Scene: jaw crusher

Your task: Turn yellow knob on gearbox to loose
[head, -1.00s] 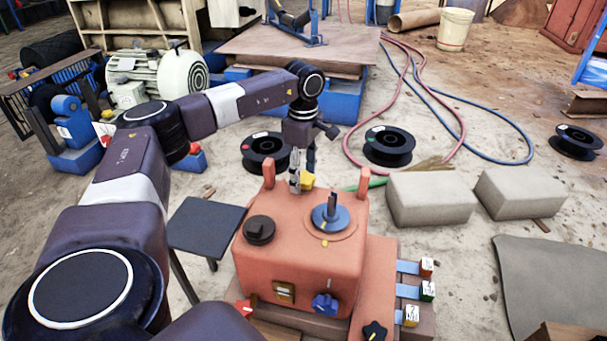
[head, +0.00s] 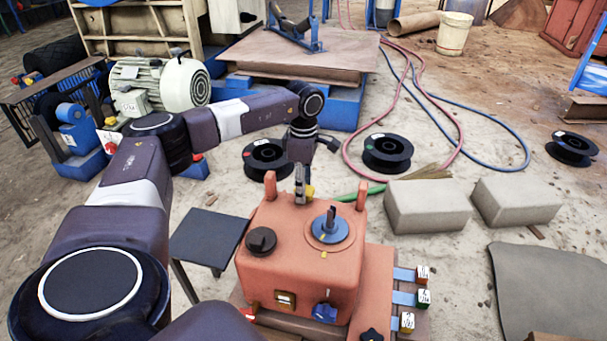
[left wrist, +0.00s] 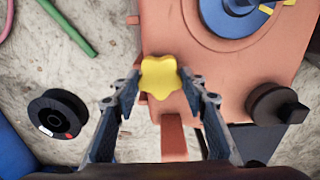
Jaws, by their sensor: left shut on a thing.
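The orange gearbox (head: 300,245) stands in front of me, and its top fills the right of the left wrist view (left wrist: 215,75). The yellow knob (left wrist: 161,76) is at its far edge between two upright orange posts. In the head view only a bit of the knob (head: 310,191) shows beside my fingers. My left gripper (head: 301,190) reaches down to it from above. In the left wrist view its fingers (left wrist: 160,90) sit on either side of the knob, shut on it. My right gripper is not in view.
The gearbox top also carries a blue disc (head: 327,228) with a handle and a black knob (head: 261,240). Black spools (head: 387,150) and grey blocks (head: 428,205) lie around it. A small dark table (head: 207,238) stands to the left.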

